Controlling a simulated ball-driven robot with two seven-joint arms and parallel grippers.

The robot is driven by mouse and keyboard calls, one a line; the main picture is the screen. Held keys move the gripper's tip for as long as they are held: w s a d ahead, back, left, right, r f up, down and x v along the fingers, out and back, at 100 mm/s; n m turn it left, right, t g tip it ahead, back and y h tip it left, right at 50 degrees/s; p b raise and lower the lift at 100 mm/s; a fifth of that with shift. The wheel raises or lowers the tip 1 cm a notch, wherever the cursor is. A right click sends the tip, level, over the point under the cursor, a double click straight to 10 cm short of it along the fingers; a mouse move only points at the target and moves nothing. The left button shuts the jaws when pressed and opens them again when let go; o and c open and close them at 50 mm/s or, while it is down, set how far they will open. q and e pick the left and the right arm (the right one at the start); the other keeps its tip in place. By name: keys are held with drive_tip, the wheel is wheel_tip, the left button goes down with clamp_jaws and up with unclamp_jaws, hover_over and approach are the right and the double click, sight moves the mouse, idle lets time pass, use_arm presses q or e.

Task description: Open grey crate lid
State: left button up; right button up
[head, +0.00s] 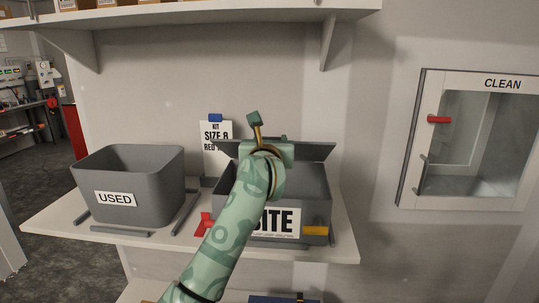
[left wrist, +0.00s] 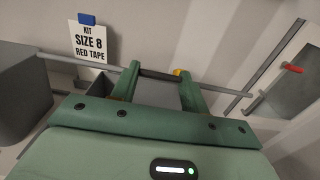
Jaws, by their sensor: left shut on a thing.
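The grey crate (head: 318,185) stands on the white shelf, with a label ending in "ITE" partly hidden by my left arm. Its grey lid (head: 312,152) is raised and tilted at the back of the crate, so the front opening shows dark inside. My left gripper (head: 256,124) is at the lid, in front of its left half. In the left wrist view, the two green fingers (left wrist: 160,76) are shut on a dark strip at the lid's edge, with a grey panel (left wrist: 157,95) between them. My arm hides part of the crate. My right gripper is not in view.
An open grey "USED" bin (head: 140,165) stands to the left. A "KIT SIZE 8" card (head: 215,132) is behind the crate. A red item (head: 205,224) lies at the crate's front left. A "CLEAN" cabinet (head: 430,150) hangs at right; a shelf (head: 210,18) is overhead.

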use_arm(q)
drive_tip(key=shift+o, duration=0.2)
drive_tip(key=shift+w+r, duration=0.25)
drive_tip(key=shift+r, duration=0.2)
drive_tip(key=shift+w+r, duration=0.2)
drive_tip(key=shift+r, duration=0.25)
drive_tip(key=shift+c, duration=0.2)
drive_tip(key=o, duration=1.4)
drive_tip(key=shift+f, duration=0.1)
drive_tip(key=s+p, duration=0.3)
drive_tip(key=s, duration=1.3)
drive_tip(key=shift+s, duration=0.25)
